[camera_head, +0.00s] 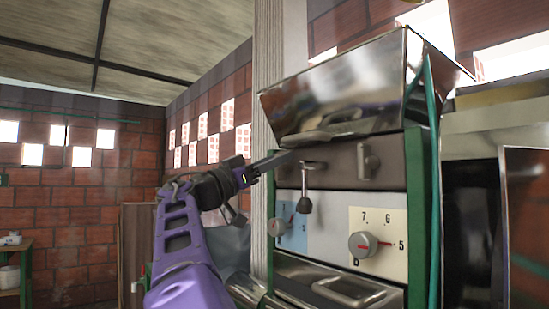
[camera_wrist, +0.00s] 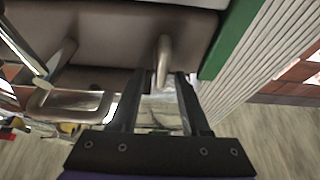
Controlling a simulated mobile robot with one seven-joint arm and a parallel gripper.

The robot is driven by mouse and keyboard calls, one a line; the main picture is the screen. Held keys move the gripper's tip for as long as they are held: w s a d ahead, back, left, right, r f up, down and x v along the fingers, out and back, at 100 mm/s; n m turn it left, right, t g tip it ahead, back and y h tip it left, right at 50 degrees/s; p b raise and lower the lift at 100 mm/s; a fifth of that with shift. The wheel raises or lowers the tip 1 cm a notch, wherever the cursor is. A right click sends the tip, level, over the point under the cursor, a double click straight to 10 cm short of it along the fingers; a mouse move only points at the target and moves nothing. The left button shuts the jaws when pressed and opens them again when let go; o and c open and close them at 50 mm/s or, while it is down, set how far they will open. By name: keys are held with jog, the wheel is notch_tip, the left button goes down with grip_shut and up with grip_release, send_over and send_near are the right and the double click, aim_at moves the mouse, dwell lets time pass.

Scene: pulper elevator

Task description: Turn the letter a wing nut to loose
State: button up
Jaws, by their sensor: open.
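My gripper (camera_head: 282,160) reaches from the left toward the brown panel of the machine, its fingers near the panel's left side. In the wrist view my gripper (camera_wrist: 161,80) is open, with a metal wing-shaped piece (camera_wrist: 163,58) showing between the two fingertips. It seems to be the left wing nut on the panel; I cannot tell whether either finger touches it. In the head view this left piece (camera_head: 313,165) is partly behind my fingers. A second metal wing nut (camera_head: 368,161) sits to its right on the same panel. No letter is readable on either nut.
A shiny metal hopper (camera_head: 340,85) overhangs the panel. A dark-ended lever (camera_head: 306,195) hangs below the left nut. Below are a dial (camera_head: 362,245) on a numbered plate and another dial (camera_head: 284,222). A green post (camera_head: 271,190) stands at the left edge, close to my gripper.

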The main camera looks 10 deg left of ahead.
grip_shut()
jog(key=shift+f+n+t+y+b, duration=0.1)
jog(key=shift+n+t+y+b, duration=0.25)
jog(key=shift+n, duration=0.15)
jog(key=shift+w+a+f+n+y+p, duration=0.25)
jog(key=shift+n+y, duration=1.15)
jog(key=shift+n, duration=2.15)
jog(key=shift+w+a+f+n+y+p, duration=0.2)
jog(key=shift+n+y, duration=1.15)
jog(key=shift+n, duration=2.25)
jog(key=shift+w+a+f+n+y+p, duration=0.1)
jog(key=shift+a+f+n+y+p, duration=0.25)
jog(key=shift+n+y, duration=2.15)
jog(key=shift+d+n+h, duration=0.15)
jog(key=shift+n+h, duration=0.85)
jog(key=shift+n, duration=0.15)
